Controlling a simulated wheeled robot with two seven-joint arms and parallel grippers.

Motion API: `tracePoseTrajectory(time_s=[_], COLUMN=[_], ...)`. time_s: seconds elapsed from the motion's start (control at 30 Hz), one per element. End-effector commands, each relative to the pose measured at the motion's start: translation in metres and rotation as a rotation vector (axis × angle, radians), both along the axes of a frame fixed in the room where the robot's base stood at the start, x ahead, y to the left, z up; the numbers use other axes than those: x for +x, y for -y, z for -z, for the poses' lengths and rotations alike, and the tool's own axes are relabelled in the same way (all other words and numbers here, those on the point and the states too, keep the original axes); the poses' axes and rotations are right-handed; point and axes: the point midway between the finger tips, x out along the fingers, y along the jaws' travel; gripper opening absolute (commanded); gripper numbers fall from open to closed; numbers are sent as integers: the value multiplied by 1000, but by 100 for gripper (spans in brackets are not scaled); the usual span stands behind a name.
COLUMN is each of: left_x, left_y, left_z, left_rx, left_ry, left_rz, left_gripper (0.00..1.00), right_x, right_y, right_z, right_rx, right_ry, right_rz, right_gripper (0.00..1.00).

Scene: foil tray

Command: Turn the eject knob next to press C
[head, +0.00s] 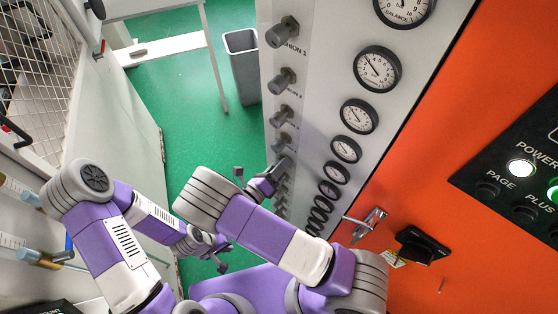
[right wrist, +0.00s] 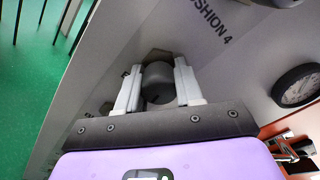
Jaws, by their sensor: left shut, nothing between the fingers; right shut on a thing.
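My right gripper (right wrist: 157,88) is shut on a dark grey knob (right wrist: 158,72) on the pale panel, with one finger on each side of it. In the head view my right gripper (head: 272,180) is at the row of grey knobs along the panel's left side. The held knob's own label cannot be read; "CUSHION 4" is printed near another knob higher up. No "eject" or "press C" lettering is legible. My left gripper (head: 221,262) is shut and empty, over the green floor, away from the panel.
Several round dials (head: 377,69) run beside the knobs on the panel. An orange panel (head: 440,150) with a black rotary switch (head: 422,246) and a metal latch (head: 366,222) is at the right. A grey bin (head: 242,62) and a mesh-sided cabinet (head: 40,60) stand left of the panel.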

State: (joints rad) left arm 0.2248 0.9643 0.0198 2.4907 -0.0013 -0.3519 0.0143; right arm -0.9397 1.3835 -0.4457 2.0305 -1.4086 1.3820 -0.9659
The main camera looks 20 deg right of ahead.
Motion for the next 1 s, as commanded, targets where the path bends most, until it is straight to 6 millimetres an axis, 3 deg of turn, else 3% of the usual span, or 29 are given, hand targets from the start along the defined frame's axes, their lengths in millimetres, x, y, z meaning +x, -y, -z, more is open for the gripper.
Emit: tracePoseTrajectory(time_s=[0.3,0.83,0.87,1.0], left_x=[0,0,0,0], left_y=[0,0,0,0], left_z=[-11,-13,-13,-13], left_rx=[0,0,0,0], left_ry=[0,0,0,0], left_rz=[0,0,0,0], left_gripper=[0,0,0,0], right_x=[-3,-3,-3,-2], right_y=[1,1,1,1], right_z=[3,4,4,3], right_rx=[-65,-77,-77,-78], right_ry=[-109,-129,-129,-126], right_rz=[2,2,2,3], right_gripper=[6,6,37,59])
